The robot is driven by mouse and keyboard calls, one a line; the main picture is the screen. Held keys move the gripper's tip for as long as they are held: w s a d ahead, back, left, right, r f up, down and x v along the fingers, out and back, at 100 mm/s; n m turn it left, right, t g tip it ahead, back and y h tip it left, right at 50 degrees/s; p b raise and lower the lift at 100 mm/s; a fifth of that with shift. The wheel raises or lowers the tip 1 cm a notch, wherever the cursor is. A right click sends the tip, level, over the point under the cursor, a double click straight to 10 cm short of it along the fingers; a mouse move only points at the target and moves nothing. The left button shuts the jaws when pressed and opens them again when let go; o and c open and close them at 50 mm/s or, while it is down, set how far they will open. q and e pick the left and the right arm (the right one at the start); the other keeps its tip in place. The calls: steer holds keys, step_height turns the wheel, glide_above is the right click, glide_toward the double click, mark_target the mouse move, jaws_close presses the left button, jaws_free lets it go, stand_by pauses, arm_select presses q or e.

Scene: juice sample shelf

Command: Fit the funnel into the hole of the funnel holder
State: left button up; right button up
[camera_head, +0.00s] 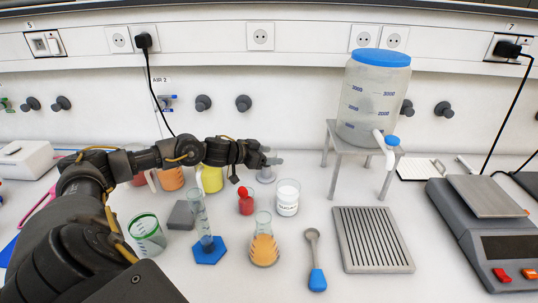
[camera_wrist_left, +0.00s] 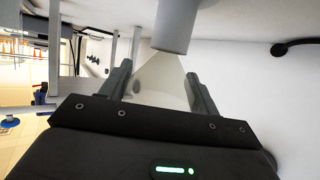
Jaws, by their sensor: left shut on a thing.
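My left gripper (camera_head: 272,158) reaches in from the left above the back of the bench. In the left wrist view its two fingers (camera_wrist_left: 163,88) stand on either side of a translucent, pale cone, the funnel (camera_wrist_left: 160,80), and are shut on it. A smooth grey cylinder (camera_wrist_left: 175,25) shows at the cone's narrow end; I cannot tell whether it is part of the holder or whether they touch. In the head view a pale clear shape (camera_head: 266,175) shows just under the gripper, mostly hidden. The funnel holder cannot be clearly made out. My right gripper is not in view.
Near the gripper stand a white labelled jar (camera_head: 287,198), a red bottle (camera_head: 246,202), a flask of orange liquid (camera_head: 264,247) and a cylinder on a blue base (camera_head: 209,252). A dispenser tank (camera_head: 373,100) on a metal stand is to the right. A slotted drain tray (camera_head: 372,240) lies in front of it.

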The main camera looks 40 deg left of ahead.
arm_select(q)
steer(key=o, duration=1)
steer(key=shift+f, duration=0.1)
steer(key=b+v, duration=0.2)
steer(key=v, duration=0.5)
steer(key=shift+s, duration=0.2)
steer(key=shift+r, duration=0.2)
